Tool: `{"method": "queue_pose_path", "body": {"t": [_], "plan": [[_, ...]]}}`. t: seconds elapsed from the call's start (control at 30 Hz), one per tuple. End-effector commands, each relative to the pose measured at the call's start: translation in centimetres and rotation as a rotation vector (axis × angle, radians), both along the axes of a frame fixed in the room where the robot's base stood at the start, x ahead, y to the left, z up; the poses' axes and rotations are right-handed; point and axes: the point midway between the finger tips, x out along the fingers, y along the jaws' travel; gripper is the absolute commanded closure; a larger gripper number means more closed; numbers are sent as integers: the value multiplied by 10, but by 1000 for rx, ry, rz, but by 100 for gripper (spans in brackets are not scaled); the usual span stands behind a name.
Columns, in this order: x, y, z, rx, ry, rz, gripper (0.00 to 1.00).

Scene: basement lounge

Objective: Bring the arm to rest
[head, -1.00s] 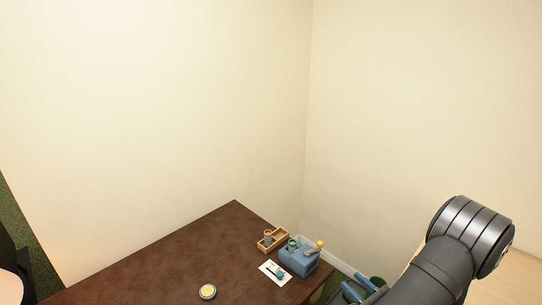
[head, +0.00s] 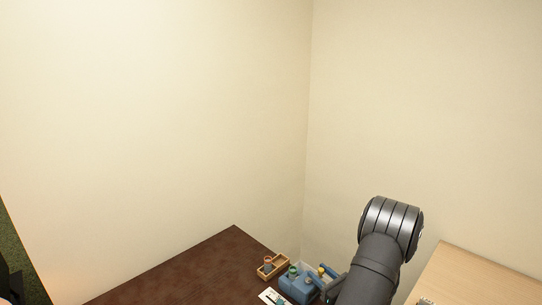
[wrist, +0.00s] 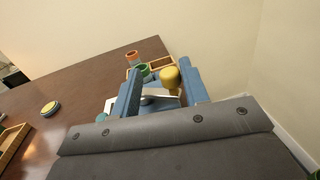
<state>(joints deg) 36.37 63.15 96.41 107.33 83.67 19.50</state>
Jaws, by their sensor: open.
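My gripper shows in the wrist view (wrist: 160,78) as two blue fingers standing apart, with nothing held between them. Beyond the gap a yellow rounded knob (wrist: 170,77) shows; I cannot tell how near it is. The dark brown table (head: 190,272) lies at the lower left.
A wooden tray (head: 263,273) stands on the table by the blue box, with a white card (head: 267,294) in front. The wrist view shows an orange-rimmed cup (wrist: 132,57), a green cup (wrist: 142,70) and a round yellow-topped disc (wrist: 49,109). Walls meet behind; a pale wooden surface (head: 475,278) is at right.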

Motion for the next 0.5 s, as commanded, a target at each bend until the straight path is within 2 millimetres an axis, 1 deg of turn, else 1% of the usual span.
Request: {"method": "queue_pose_path", "body": {"t": [0.03, 0.07, 0.17, 0.5], "plan": [[9, 8, 0, 0, -1, 10, 59], [12, 8, 0, -1, -2, 19, 59], [13, 6, 0, -2, -2, 89, 59], [21, 10, 0, -3, -3, 355, 59]]}}
